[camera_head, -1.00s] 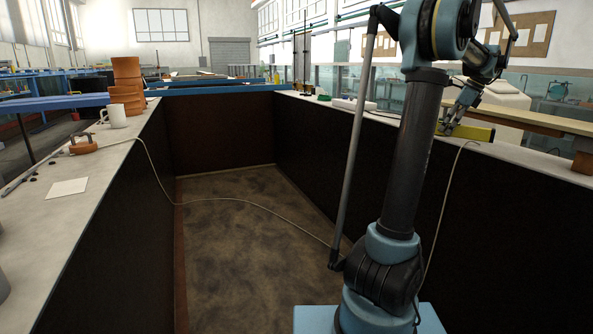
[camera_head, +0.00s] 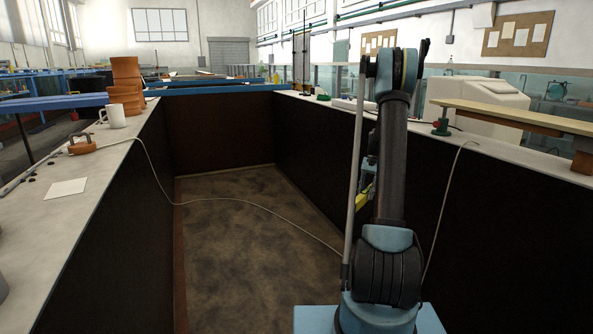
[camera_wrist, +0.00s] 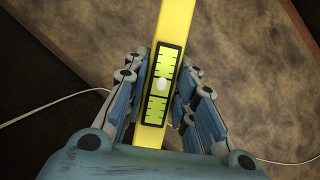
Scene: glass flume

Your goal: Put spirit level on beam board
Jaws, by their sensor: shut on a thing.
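The yellow spirit level (camera_wrist: 178,25) runs lengthwise between the fingers of my gripper (camera_wrist: 163,88) in the wrist view. My gripper is shut on it around its dark-framed vial window, above the brown trough floor. In the head view a small yellow part of the spirit level (camera_head: 363,196) shows left of my arm; my arm hides the rest of it and most of the gripper. The beam board (camera_head: 500,114) is a long pale plank at the right, raised on supports above the right ledge. Its top looks bare where it is visible.
A thin cable (camera_head: 250,204) crosses the trough. The left ledge holds a white mug (camera_head: 113,116), stacked orange pots (camera_head: 126,85) and a white card (camera_head: 66,188). The trough's middle is open.

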